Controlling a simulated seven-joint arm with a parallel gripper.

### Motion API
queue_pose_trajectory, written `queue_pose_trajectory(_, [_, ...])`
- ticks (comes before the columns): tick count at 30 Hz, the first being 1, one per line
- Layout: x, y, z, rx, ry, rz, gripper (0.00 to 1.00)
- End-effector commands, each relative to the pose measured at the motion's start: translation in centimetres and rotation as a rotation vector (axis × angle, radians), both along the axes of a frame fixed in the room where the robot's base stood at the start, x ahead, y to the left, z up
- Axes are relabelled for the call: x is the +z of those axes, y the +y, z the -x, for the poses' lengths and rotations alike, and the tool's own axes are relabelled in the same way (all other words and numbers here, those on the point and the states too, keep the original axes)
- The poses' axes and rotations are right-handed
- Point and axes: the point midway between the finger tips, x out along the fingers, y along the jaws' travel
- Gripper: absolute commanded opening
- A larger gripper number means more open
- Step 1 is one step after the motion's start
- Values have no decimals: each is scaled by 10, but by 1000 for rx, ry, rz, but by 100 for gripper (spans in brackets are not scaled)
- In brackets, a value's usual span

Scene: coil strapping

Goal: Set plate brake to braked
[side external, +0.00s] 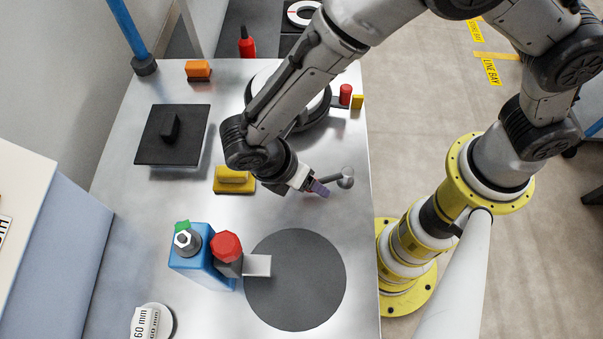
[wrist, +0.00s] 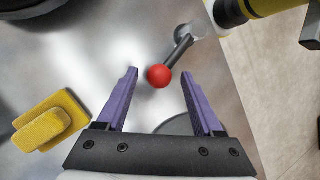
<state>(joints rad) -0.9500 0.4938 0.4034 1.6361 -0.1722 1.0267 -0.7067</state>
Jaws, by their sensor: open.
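A short lever with a red ball knob (wrist: 158,76) shows in the wrist view. Its dark arm runs up and right to a grey round pivot (wrist: 189,32), which also shows in the side view (side external: 346,176). No label confirms it as the plate brake. My gripper (wrist: 160,85) is open, with its purple fingers on either side of the knob and nothing between them held. In the side view my gripper (side external: 318,188) is low over the table beside the lever, and its fingers mostly hide the knob. Contact cannot be told. A dark round plate (side external: 295,280) lies in front.
A yellow block (side external: 233,180) sits left of my gripper. A blue box (side external: 196,262) and a red-topped post (side external: 226,246) stand beside the dark plate. A turntable (side external: 322,108) with a red knob (side external: 345,94) nearby is behind. The table's right edge is close to the lever.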

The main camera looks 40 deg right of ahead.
Motion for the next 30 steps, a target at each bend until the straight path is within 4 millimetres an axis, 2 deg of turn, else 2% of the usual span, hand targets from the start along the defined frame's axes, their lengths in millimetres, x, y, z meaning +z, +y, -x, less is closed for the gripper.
queue_pose_trajectory(5, [18, 9, -3, 1, -4, -5, 68])
queue_pose_trajectory(15, [84, 39, -11, 1, -2, -6, 68])
queue_pose_trajectory(19, [104, 48, -13, 2, -3, -5, 68])
queue_pose_trajectory(24, [120, 54, -14, 1, -1, -3, 68])
queue_pose_trajectory(30, [125, 56, -15, 1, 0, -2, 68])
